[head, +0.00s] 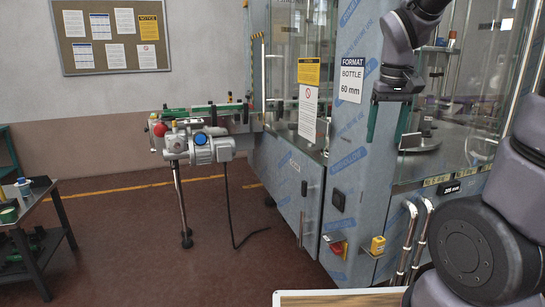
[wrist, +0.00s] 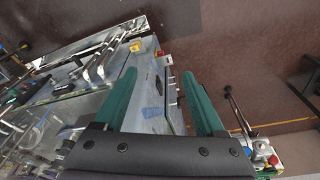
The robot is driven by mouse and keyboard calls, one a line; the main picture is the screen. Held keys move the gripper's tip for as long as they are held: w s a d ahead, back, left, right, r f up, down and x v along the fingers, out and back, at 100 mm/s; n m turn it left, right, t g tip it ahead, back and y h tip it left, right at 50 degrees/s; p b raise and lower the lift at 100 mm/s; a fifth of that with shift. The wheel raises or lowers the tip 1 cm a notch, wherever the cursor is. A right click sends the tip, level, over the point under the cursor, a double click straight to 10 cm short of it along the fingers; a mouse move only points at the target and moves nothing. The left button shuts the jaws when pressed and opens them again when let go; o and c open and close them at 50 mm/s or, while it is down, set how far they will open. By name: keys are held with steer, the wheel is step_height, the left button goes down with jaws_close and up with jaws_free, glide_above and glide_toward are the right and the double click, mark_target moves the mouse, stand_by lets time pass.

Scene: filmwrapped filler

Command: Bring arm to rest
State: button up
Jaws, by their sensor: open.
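My gripper (head: 388,122) hangs from my dark arm at the upper right of the head view, fingers pointing down. Its two green fingers are spread apart with nothing between them. In the wrist view the gripper (wrist: 162,100) shows both green fingers wide apart, with the blue-film-wrapped machine (wrist: 150,95) beyond them. In the head view the gripper is in front of that machine (head: 285,165), near its glass panels. I cannot tell the exact gap between them.
A conveyor with a motor (head: 203,149) stands left of the machine. A dark metal cart (head: 38,220) is at the left edge. A pale board edge (head: 335,299) is at the bottom. A yellow box (head: 377,245) juts from the machine.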

steer(key=s+a+r+m+t+y, duration=0.2)
steer(key=s+r+t, duration=0.3)
steer(key=s+r, duration=0.3)
steer(key=shift+s+a+r+m, duration=0.2)
steer(key=shift+s+r+m, duration=0.1)
steer(key=shift+s+m, duration=0.45)
